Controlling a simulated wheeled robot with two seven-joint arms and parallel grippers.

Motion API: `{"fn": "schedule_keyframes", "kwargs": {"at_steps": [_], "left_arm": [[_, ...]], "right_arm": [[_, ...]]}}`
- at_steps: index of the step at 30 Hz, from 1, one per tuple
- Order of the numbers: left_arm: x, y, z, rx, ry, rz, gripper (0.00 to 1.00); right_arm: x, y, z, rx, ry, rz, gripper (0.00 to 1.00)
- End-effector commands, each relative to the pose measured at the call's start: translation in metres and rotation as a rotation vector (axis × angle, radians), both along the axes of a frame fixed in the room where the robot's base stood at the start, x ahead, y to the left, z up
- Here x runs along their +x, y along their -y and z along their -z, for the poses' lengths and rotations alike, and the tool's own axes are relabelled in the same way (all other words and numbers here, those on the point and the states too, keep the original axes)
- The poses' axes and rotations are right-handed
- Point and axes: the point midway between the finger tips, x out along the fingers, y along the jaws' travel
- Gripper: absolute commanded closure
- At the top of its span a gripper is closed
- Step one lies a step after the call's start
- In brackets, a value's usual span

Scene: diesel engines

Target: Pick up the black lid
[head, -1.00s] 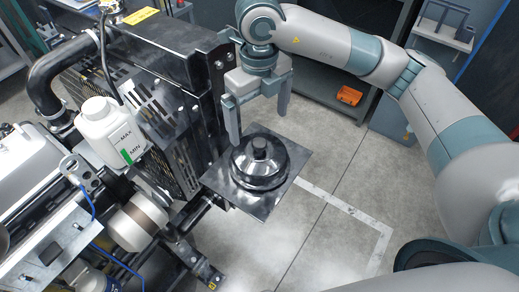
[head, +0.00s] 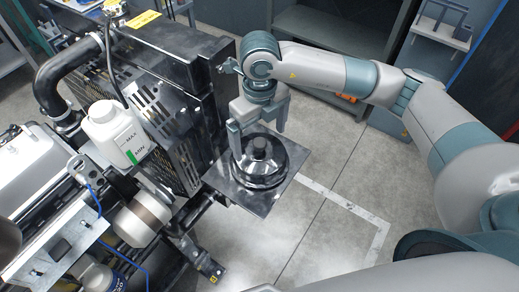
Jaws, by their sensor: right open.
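The black lid (head: 258,172) is a round, glossy, stepped disc with a short knob (head: 259,148) on top. It lies on a dark square plate (head: 240,197) beside the engine. My right gripper (head: 258,145) points down over the lid with its fingers spread, one to the left of the knob and one at its far right. The fingertips are close to the knob; I cannot tell whether they touch the lid. My left gripper is not in view.
The engine with its black radiator (head: 170,55) stands close on the left of the plate. A white coolant tank (head: 115,130) sits on it. The floor to the right is clear.

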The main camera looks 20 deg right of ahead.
Motion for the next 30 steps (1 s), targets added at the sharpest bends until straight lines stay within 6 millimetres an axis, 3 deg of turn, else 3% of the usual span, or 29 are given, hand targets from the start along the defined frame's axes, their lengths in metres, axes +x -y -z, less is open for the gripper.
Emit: {"fn": "schedule_keyframes", "kwargs": {"at_steps": [3,9,24,30], "left_arm": [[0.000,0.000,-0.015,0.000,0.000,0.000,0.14],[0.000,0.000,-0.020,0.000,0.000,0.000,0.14],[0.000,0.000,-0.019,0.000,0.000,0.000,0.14],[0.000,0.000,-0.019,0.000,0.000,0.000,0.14]], "right_arm": [[-0.003,0.000,0.009,-0.001,-0.003,0.001,0.00],[-0.002,0.000,0.029,0.000,-0.001,0.001,0.00],[-0.001,0.000,0.031,0.000,0.001,0.000,0.00],[-0.002,0.000,0.032,0.000,0.000,0.000,0.48]]}}
